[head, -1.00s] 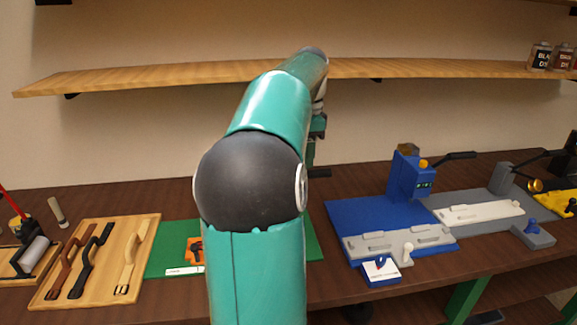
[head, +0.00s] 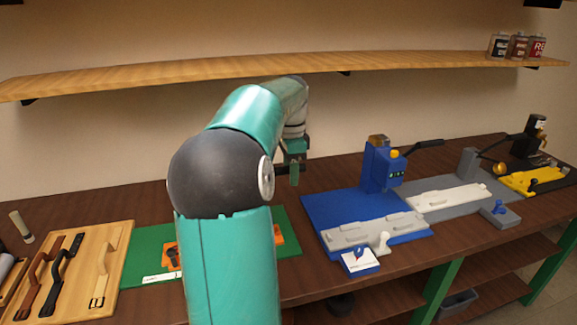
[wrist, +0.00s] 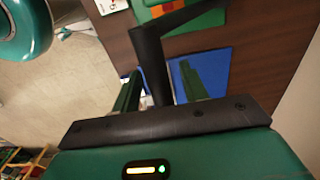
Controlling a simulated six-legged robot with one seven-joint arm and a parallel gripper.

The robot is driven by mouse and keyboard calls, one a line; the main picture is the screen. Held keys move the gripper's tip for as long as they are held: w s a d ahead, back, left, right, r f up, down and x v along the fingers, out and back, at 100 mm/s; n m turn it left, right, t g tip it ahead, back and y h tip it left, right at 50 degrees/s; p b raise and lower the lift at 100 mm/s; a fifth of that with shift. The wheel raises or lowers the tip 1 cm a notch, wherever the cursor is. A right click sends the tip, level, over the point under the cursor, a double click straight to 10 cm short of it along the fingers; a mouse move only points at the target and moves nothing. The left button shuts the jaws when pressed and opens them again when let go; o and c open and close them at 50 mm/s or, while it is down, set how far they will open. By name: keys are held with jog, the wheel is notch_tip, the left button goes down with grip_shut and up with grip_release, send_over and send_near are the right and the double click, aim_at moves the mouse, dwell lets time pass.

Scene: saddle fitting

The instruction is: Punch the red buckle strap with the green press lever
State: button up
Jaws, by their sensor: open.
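My gripper (head: 293,165) is open, right of my arm's elbow in the head view. In the wrist view its green fingers (wrist: 161,76) stand apart, with a black bent bar (wrist: 152,62) between them. The bar looks like a press lever; contact is unclear. The green mat (head: 290,236) lies behind my arm, which hides most of its station and the press body. An orange piece (head: 170,254) with something dark on it shows there. A wooden board (head: 107,262) holds a reddish-brown strap (head: 41,275), a black strap (head: 62,276) and a tan strap (head: 103,274). A red buckle strap is not clearly visible.
A blue press (head: 380,170) with a black lever (head: 425,143) stands on a blue mat (head: 325,208) to the right. Grey and yellow stations (head: 533,182) stand beyond it. A wooden shelf (head: 250,68) runs above the bench.

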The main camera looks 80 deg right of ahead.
jog(key=shift+s, duration=0.15)
jog(key=c, duration=0.8)
jog(key=shift+o, duration=0.2)
jog(key=shift+s+a+f, duration=0.35)
jog(key=shift+a+f, duration=0.35)
jog(key=shift+f, duration=0.05)
jog(key=s+a+f, duration=0.1)
jog(key=a+f, duration=0.1)
jog(key=f, duration=0.4)
jog(key=s+a+f, duration=0.2)
jog(key=f, duration=0.4)
jog(key=shift+a+f, duration=0.15)
jog(key=shift+a, duration=0.2)
dwell(1.0)
jog(key=shift+f, duration=1)
jog(key=shift+a, duration=0.1)
